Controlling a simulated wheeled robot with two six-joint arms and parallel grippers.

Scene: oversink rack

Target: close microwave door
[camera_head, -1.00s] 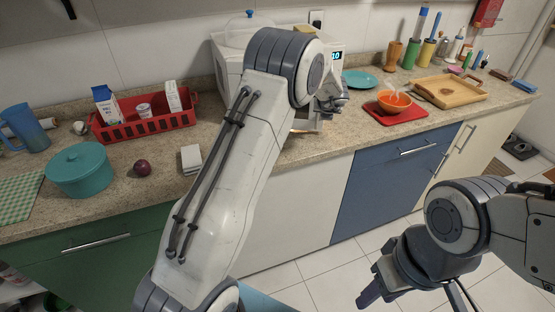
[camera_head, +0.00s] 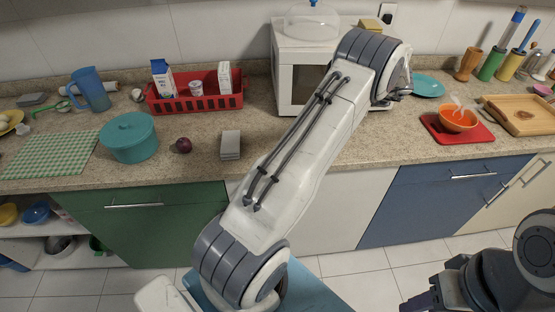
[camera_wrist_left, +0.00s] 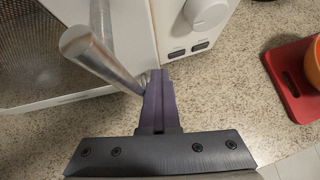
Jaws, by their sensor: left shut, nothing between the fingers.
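The white microwave (camera_head: 299,88) stands against the back wall on the counter, partly hidden behind my left arm. Its door (camera_wrist_left: 60,60), with a dark mesh window, fills the left of the left wrist view. The door looks flush or nearly flush with the control panel (camera_wrist_left: 190,60); I cannot tell if it is fully closed. The metal bar handle (camera_wrist_left: 100,62) juts from the door. My left gripper (camera_wrist_left: 157,85) is shut and empty, its fingertips close beside the handle's lower end; contact is unclear. My right gripper (camera_head: 425,303) is low at the right, away from the counter.
A clear dome lid (camera_head: 312,22) sits on the microwave. Right of it are a teal plate (camera_head: 427,86), an orange bowl (camera_head: 457,120) on a red board and a wooden tray (camera_head: 520,118). Left are a red basket (camera_head: 195,103) and a teal pot (camera_head: 130,140). Counter before the microwave is bare.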

